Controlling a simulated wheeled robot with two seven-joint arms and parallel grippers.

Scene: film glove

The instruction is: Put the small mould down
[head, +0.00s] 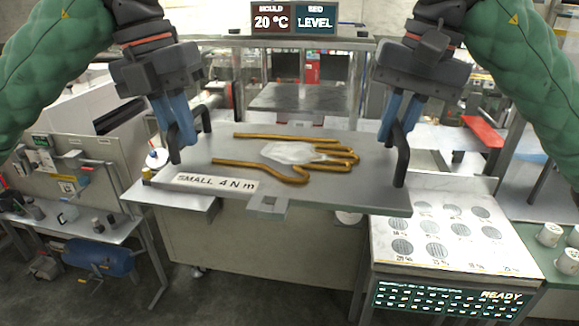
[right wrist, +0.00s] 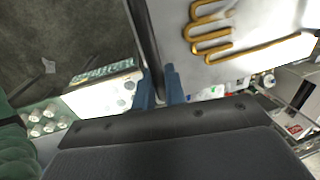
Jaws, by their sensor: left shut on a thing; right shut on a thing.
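The small mould (head: 225,148) is a flat grey plate with a raised brown glove-shaped outline and a label reading "SMALL 4 N m". A whitish translucent patch (head: 290,153) lies inside the outline. My left gripper (head: 180,132) is shut on the mould's left black handle. My right gripper (head: 396,125) is shut on its right black handle. The plate looks about level between both grippers. In the right wrist view, the plate (right wrist: 240,75) and part of the glove outline show beside the blue fingers (right wrist: 160,88). What lies directly under the plate is mostly hidden.
A sign (head: 294,19) reads "MOULD 20 °C" and "BED LEVEL". A panel with round discs (head: 440,227) and a "READY" display (head: 450,299) stands at front right. A grey workbench (head: 75,232) with small items is at left. White cups (head: 550,235) stand at far right.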

